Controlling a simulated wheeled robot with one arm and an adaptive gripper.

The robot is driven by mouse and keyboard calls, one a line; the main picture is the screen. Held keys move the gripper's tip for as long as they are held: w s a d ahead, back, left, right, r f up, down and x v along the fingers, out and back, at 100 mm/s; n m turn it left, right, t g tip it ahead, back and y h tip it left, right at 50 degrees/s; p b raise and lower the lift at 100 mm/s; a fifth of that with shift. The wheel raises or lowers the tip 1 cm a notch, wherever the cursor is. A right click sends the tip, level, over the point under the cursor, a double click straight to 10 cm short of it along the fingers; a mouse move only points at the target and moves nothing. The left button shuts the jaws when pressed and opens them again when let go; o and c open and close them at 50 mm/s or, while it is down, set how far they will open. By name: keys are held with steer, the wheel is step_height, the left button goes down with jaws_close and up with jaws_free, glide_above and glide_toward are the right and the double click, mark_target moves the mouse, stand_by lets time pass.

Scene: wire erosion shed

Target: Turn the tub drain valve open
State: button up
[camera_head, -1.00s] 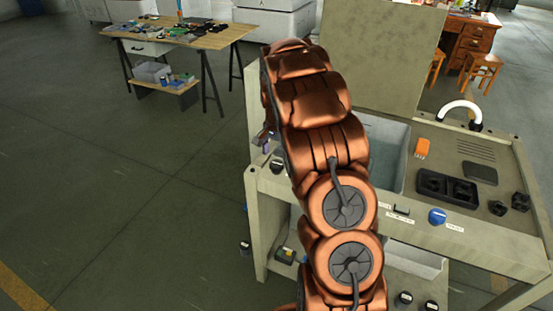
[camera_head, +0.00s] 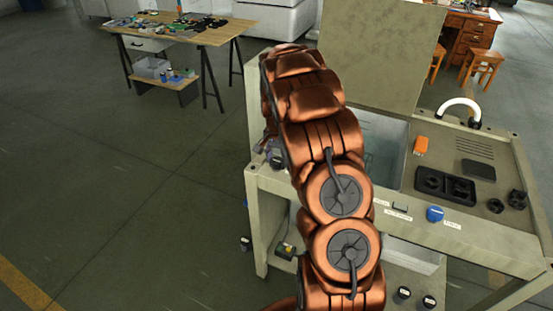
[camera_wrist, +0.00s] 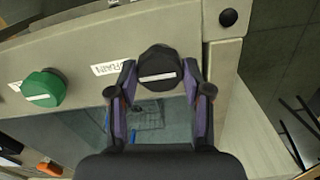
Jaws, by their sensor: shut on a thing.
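The tub drain valve is a black knob (camera_wrist: 158,70) with a white bar across its face, beside a label reading DRAIN (camera_wrist: 108,68) in the wrist view. The bar lies nearly level in that picture, slightly tilted. My gripper (camera_wrist: 160,90) has its two fingers on either side of the knob and is shut on it. In the head view my copper arm hides most of the gripper. The grey tub (camera_head: 386,148) is set in the bench behind my arm.
A green knob (camera_wrist: 43,89) sits on the same panel, left of the label. A blue knob (camera_head: 435,214) is on the bench front. The bench top carries a black tray (camera_head: 430,184) and an orange block (camera_head: 421,145). Open floor (camera_head: 120,190) lies to the left.

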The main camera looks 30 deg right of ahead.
steer(key=shift+c, duration=1.3)
steer(key=shift+f+b, duration=0.1)
steer(key=shift+b, duration=0.3)
steer(key=n+b, duration=0.2)
steer(key=shift+f+b, duration=0.2)
steer(key=shift+b, duration=0.15)
steer(key=n+b, duration=0.2)
steer(key=b, duration=0.1)
steer(key=shift+n, duration=0.3)
steer(key=n+b, duration=0.3)
steer(key=shift+n+b, duration=0.3)
steer(key=shift+b, duration=0.1)
steer(key=n+b, duration=0.2)
steer(key=n, duration=0.2)
steer(key=shift+r+b, duration=0.2)
steer(key=shift+b, duration=0.2)
steer(key=n+b, duration=0.1)
steer(key=n, duration=0.4)
steer(key=shift+r+n, duration=0.1)
steer(key=shift+n, duration=0.3)
